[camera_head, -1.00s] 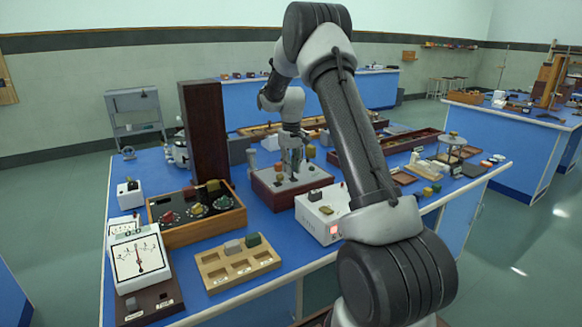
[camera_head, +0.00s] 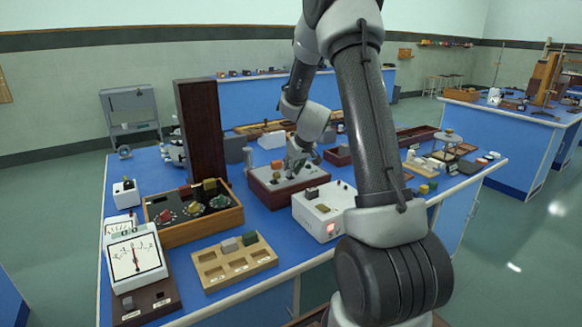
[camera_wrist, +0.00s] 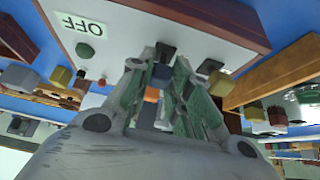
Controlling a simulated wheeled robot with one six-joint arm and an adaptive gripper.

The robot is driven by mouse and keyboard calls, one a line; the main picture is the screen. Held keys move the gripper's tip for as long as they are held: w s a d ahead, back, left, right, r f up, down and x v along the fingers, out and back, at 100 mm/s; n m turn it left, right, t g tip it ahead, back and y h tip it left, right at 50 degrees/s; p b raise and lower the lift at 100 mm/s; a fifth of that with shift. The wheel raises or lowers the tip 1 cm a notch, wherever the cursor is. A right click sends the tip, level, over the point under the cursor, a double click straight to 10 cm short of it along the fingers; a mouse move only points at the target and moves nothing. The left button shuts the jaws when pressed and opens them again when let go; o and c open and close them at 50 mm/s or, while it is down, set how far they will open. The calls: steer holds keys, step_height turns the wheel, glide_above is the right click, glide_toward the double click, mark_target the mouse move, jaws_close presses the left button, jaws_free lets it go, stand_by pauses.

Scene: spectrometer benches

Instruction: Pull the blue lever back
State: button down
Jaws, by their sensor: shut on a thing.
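The lever box (camera_head: 262,186) has dark red-brown sides and a pale top, and stands mid-bench in the head view. Its top also shows in the wrist view (camera_wrist: 150,22), with an "OFF" label (camera_wrist: 82,22). My gripper (camera_wrist: 163,68) is low over this top, shut on a small blue piece (camera_wrist: 161,72), which I take to be the blue lever's handle. A black base (camera_wrist: 166,52) shows just beyond it. In the head view my gripper (camera_head: 297,166) leans over the box and hides most of the lever. The lever's exact tilt cannot be told.
A green knob (camera_wrist: 85,50) and an olive-yellow handle (camera_wrist: 221,83) are on either side of my fingers. A white box with a red light (camera_head: 318,212) stands close in front of the lever box. A tall brown panel (camera_head: 200,132) rises to its left.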

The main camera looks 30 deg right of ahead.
steer(key=shift+s+t, duration=0.2)
steer(key=shift+t, duration=0.2)
stand_by(0.3)
steer(key=c, duration=1.3)
jaws_free()
steer(key=shift+f, duration=0.1)
steer(key=v, duration=1.2)
